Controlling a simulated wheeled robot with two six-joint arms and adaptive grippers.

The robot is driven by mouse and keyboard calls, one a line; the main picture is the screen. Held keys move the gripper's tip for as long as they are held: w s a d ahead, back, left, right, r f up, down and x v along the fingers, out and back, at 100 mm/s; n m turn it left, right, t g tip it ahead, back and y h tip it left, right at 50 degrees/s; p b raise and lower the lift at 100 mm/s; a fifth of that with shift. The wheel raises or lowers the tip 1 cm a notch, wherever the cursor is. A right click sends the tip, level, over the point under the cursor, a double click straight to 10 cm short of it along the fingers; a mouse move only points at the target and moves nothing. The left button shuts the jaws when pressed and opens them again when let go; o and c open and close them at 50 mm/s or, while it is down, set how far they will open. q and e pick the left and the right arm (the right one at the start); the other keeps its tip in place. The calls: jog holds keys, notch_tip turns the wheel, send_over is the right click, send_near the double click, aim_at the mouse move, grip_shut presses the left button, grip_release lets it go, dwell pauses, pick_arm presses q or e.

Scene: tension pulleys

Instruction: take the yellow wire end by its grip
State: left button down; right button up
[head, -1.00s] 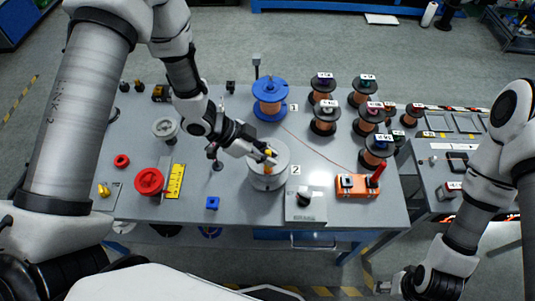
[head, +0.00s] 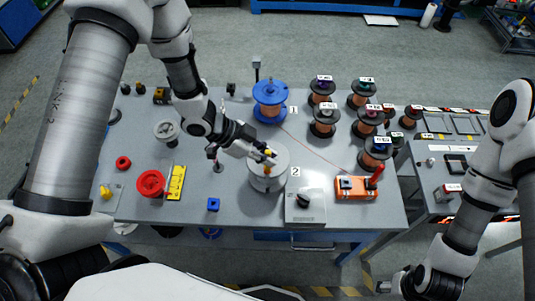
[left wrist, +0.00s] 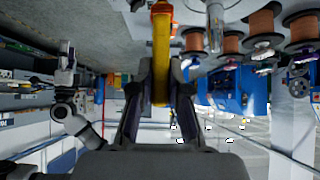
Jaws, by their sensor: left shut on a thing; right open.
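The yellow wire end's grip (left wrist: 161,55) is a yellow rod between the two fingers in the left wrist view, with an orange part beyond it. In the head view its yellow tip (head: 268,153) shows small above the grey drum marked 2 (head: 268,181). My left gripper (head: 264,157) is shut on the grip, over the drum's top. Fingers and arm hide part of the grip, and I cannot tell whether it touches the drum. My right gripper (head: 388,286) is open and empty, low at the right, away from the table.
A blue spool (head: 270,97) marked 1 stands behind the drum, and several copper-wire spools (head: 324,120) stand to the right. A thin wire runs toward an orange tool (head: 355,188). A grey box with a black knob (head: 304,205) stands in front. A red spool (head: 150,184) is left.

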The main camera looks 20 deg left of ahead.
dwell(0.3)
pick_arm(q)
jog(key=shift+r+p, duration=0.7)
jog(key=shift+p, duration=0.05)
jog(key=shift+r+p, duration=0.7)
jog(key=shift+p, duration=0.05)
